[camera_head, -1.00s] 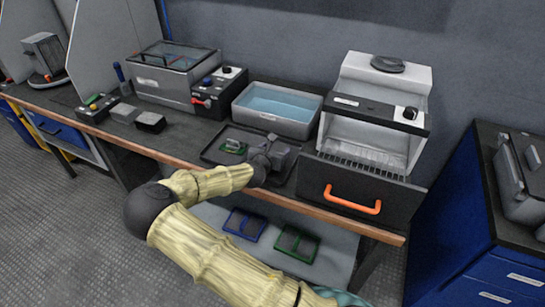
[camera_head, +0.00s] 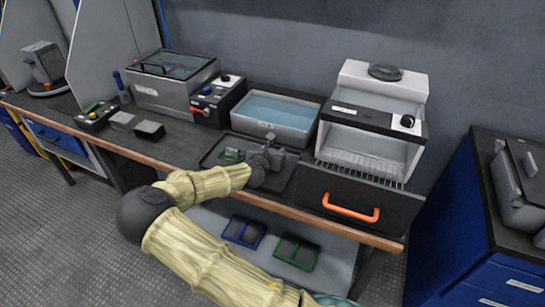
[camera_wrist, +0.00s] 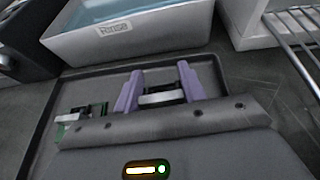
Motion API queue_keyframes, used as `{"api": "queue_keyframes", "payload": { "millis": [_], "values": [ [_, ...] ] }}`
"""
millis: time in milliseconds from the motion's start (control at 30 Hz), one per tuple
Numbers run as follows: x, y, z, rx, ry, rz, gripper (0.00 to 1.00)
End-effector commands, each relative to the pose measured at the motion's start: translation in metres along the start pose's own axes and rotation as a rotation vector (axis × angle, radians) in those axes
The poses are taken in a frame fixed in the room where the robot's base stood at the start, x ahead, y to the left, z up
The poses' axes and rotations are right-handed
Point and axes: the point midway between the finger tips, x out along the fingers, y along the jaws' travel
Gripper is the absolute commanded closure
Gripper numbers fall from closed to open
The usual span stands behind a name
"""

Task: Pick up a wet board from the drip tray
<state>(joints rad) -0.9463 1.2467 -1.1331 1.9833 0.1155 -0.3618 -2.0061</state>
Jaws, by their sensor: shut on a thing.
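The drip tray (camera_head: 211,152) is a dark, shallow tray on the bench in front of the rinse bath. My gripper (camera_head: 270,160) is low over its right part. In the wrist view my two purple fingers (camera_wrist: 160,92) are shut on a pale grey and dark piece (camera_wrist: 161,97), seemingly a board, mostly hidden by the gripper body. I cannot tell whether it touches the tray. Another green board (camera_head: 231,155) lies at the left of the tray; it also shows in the wrist view (camera_wrist: 78,120), partly covered by my gripper.
The rinse bath (camera_head: 275,115) of blue liquid stands right behind the tray. A white cabinet with an open dark front flap (camera_head: 355,195) and orange handle stands close on the right. A control box (camera_head: 217,100) stands behind left. Blue and green frames (camera_head: 297,251) lie on the lower shelf.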

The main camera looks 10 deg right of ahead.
Motion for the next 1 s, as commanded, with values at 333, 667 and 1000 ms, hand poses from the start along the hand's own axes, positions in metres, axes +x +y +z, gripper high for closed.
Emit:
{"api": "queue_keyframes", "payload": {
  "millis": [333,667,1000],
  "values": [
    [-0.024,0.0,0.058,0.002,0.0,0.001,0.82],
    [-0.026,0.0,0.062,0.0,0.0,0.0,0.82],
    [-0.026,0.0,0.063,0.0,0.0,0.0,0.82]
  ]
}}
